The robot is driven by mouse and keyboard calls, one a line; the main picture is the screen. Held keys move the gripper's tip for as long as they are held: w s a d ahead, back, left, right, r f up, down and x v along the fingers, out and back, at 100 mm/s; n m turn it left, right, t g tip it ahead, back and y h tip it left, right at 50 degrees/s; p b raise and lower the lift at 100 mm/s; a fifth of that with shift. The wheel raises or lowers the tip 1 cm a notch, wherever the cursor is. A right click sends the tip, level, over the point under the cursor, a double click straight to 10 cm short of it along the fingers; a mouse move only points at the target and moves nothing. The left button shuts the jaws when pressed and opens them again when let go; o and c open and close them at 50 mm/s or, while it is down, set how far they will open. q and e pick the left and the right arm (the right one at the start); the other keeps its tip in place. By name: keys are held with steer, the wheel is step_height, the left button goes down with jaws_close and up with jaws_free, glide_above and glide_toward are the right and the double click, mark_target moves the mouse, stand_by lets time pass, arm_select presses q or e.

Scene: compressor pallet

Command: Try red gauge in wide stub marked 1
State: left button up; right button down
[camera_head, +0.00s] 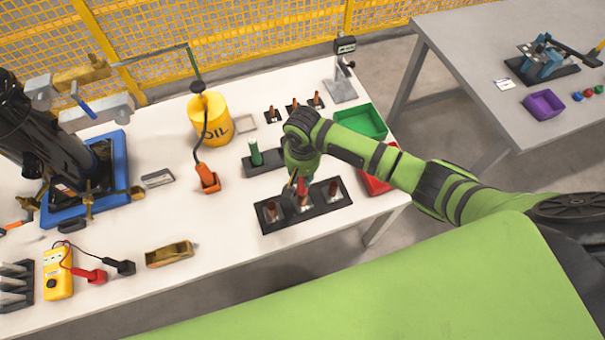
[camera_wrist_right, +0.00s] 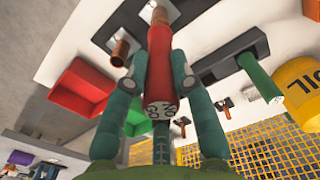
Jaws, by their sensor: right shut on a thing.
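A black block (camera_head: 325,206) on the white table bears three copper-coloured stubs, one at its left end (camera_head: 270,211) and one at its right end (camera_head: 333,189). Their number marks are not readable. My right gripper (camera_head: 298,183) is shut on the red gauge (camera_head: 302,187) above the middle stub (camera_head: 304,200). The right wrist view shows the gauge (camera_wrist_right: 161,75) upright between the fingers (camera_wrist_right: 160,75). A copper-coloured piece (camera_wrist_right: 158,17) lines up with its far end. I cannot tell whether the gauge is around the stub. My left gripper is not in view.
A green gauge (camera_head: 255,152) stands in a dark holder (camera_head: 262,166) behind the block. A red tray (camera_head: 376,180) and green tray (camera_head: 362,120) lie to the right. An orange tool (camera_head: 208,180) and oil can (camera_head: 211,120) stand left.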

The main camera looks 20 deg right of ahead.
steer(key=shift+s, duration=0.1)
stand_by(0.4)
steer(key=shift+r, duration=1.5)
steer(key=shift+r, duration=2)
steer(key=shift+f, duration=0.1)
